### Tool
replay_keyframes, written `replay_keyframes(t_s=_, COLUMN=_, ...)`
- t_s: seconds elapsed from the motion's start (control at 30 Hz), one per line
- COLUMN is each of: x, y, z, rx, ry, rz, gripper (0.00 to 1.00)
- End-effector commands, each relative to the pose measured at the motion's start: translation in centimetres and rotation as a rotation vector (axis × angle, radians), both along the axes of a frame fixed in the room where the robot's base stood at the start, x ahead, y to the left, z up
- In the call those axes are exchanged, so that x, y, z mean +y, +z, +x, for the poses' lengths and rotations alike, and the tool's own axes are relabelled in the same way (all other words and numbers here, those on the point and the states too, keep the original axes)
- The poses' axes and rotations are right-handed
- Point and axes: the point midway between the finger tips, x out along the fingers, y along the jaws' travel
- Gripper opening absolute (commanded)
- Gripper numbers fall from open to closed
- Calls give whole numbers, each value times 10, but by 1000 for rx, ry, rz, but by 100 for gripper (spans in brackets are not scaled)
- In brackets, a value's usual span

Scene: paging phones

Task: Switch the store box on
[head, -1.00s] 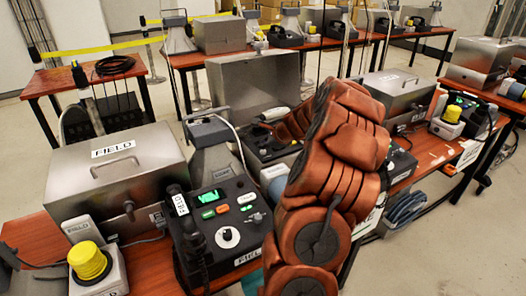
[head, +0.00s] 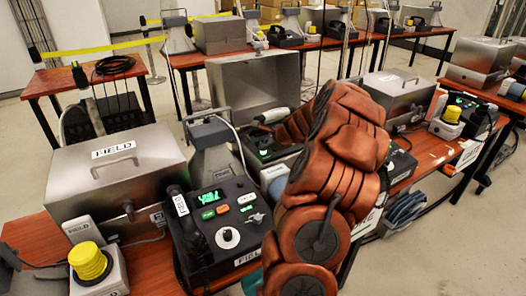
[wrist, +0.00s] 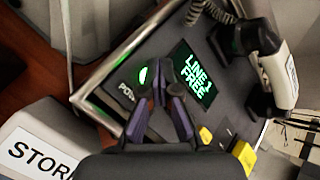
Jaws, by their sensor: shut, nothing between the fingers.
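The store box is a dark grey panel (wrist: 225,115) with a metal rim in the wrist view. Its screen (wrist: 195,82) is lit green and reads "LINE 1 FREE". A green-lit power button (wrist: 143,76) sits to the left, above a partly hidden "POW" label. My gripper (wrist: 160,82) is shut and empty, its fingertips just right of the button; I cannot tell whether they touch the panel. A white label (wrist: 40,150) reading "STOR" shows at lower left. In the head view the box (head: 262,146) is partly behind my arm, and my gripper is hidden there.
A handset (wrist: 275,70) with a coiled cord stands at the panel's right. Yellow keys (wrist: 242,155) are below the screen. In the head view the FIELD phone box (head: 220,225), a metal case (head: 115,175) and a yellow beacon (head: 88,262) stand to the left.

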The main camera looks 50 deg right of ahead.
Motion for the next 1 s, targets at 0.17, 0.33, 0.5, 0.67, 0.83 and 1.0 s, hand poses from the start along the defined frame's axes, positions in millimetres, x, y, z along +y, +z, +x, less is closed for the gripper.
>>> replay_keyframes(t_s=0.17, x=0, y=7, z=0, rx=0, ry=0, rz=0, gripper=0)
replay_keyframes(t_s=0.33, x=0, y=8, z=0, rx=0, ry=0, rz=0, gripper=0)
replay_keyframes(t_s=0.5, x=0, y=7, z=0, rx=0, ry=0, rz=0, gripper=0)
replay_keyframes(t_s=0.67, x=0, y=13, z=0, rx=0, ry=0, rz=0, gripper=0)
replay_keyframes(t_s=0.83, x=0, y=27, z=0, rx=0, ry=0, rz=0, gripper=0)
replay_keyframes(t_s=1.0, x=0, y=41, z=0, rx=0, ry=0, rz=0, gripper=0)
